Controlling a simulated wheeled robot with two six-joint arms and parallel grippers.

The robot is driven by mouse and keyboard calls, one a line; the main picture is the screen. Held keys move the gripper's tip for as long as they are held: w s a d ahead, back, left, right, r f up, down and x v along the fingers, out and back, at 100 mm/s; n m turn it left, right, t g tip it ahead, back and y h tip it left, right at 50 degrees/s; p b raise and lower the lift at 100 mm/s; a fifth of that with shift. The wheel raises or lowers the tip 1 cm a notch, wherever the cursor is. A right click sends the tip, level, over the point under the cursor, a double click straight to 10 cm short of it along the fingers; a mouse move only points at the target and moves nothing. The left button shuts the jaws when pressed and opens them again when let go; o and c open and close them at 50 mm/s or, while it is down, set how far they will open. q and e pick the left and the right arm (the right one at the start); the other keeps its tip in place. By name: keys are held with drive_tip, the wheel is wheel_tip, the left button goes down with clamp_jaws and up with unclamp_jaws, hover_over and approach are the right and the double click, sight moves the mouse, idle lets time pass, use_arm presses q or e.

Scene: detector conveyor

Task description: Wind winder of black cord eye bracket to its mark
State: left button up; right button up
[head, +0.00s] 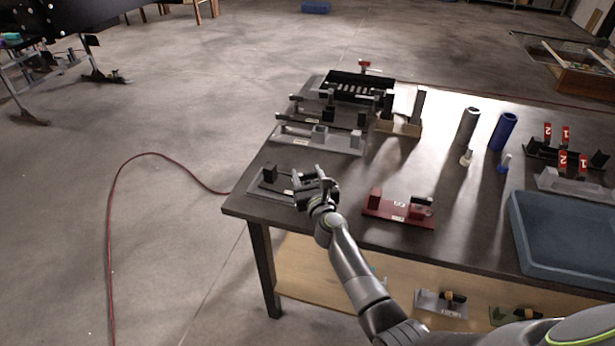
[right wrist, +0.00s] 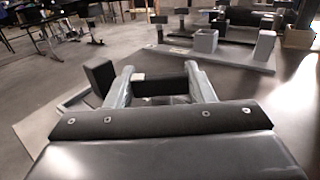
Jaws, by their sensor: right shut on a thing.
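The black cord eye bracket stands near the table's front left corner, with a grey base plate (head: 262,190) and an upright black block (head: 270,173) at its left end. My right gripper (head: 308,176) is at the bracket's right end. Its two fingers, also in the right wrist view (right wrist: 160,85), are shut on a dark part between them, seemingly the winder. The winder is mostly hidden, and I cannot make out its mark. My left gripper is not in view.
A red bracket (head: 385,207) stands right of my right arm. Grey fixtures (head: 335,142) and a black tray (head: 335,82) stand behind. A blue cylinder (head: 503,130) and a blue bin (head: 530,270) are to the right. The table's front left edge is close.

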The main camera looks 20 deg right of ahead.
drive_tip(key=shift+f+m+h+b, duration=0.1)
drive_tip(key=shift+m+h+b, duration=0.25)
drive_tip(key=shift+m+h, duration=0.4)
drive_tip(key=m+g+h+b, duration=0.1)
drive_tip(key=m+h+b, duration=0.1)
drive_tip(key=h+b, duration=0.1)
drive_tip(key=m+g+h+b, duration=0.2)
drive_tip(key=m+h+b, duration=0.1)
drive_tip(key=h, duration=0.2)
drive_tip(key=shift+f+b, duration=0.1)
drive_tip(key=shift+b, duration=0.2)
drive_tip(key=shift+r+m+g+h+b, duration=0.2)
drive_tip(key=shift+m+g+h+b, duration=0.35)
drive_tip(key=shift+h+b, duration=0.25)
drive_tip(key=o, duration=1)
